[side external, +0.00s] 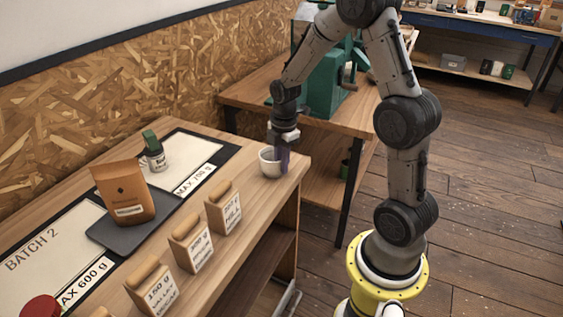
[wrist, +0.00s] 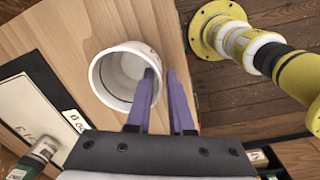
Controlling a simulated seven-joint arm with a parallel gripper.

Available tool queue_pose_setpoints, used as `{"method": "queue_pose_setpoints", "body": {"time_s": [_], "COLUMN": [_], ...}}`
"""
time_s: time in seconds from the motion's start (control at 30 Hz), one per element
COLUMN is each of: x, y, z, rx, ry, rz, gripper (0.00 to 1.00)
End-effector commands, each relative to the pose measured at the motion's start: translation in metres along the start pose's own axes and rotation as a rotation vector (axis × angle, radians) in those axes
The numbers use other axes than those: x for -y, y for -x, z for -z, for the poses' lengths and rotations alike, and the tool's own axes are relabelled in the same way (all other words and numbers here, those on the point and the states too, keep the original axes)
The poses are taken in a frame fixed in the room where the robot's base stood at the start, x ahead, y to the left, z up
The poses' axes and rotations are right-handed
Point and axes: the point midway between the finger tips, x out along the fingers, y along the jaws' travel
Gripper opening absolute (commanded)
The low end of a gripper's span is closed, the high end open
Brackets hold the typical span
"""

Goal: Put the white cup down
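The white cup (side external: 268,164) is upright at the right end of the wooden counter, close to its edge. It also shows in the wrist view (wrist: 118,74), where its inside looks empty. My gripper (side external: 283,164) points down at the cup's right side. In the wrist view my gripper's purple fingers (wrist: 161,78) straddle the cup wall, one inside the rim and one outside, with the wall pinched between them. I cannot tell whether the cup's base touches the counter or is slightly above it.
Wooden-topped label blocks (side external: 222,208) line the counter's front. A brown bag (side external: 123,191) stands on a dark plate (side external: 105,233). A dark-framed mat (side external: 187,146) reading "MAX 700 g" lies left of the cup, with a small green-topped jar (side external: 154,152) on it.

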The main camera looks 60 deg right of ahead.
Motion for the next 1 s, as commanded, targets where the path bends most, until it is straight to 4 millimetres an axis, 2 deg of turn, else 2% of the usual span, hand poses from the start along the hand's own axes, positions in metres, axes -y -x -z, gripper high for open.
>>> {"method": "queue_pose_setpoints", "body": {"time_s": [0.03,0.07,0.33,0.47,0.57,0.8,1.0], "x": [0.0,0.0,0.0,-0.001,-0.002,-0.002,-0.001], "y": [0.0,0.0,0.001,0.007,0.021,0.071,0.105], "z": [0.0,0.0,0.0,0.0,0.0,0.0,0.0], "rx": [0.0,0.0,0.0,0.0,0.0,0.0,0.0], "ry": [0.0,0.0,0.0,0.0,0.0,0.0,0.0], "rz": [0.0,0.0,0.0,-0.003,-0.006,-0.007,-0.005], "gripper": [0.3,0.35,0.35,0.35,0.35,0.35,0.35]}}
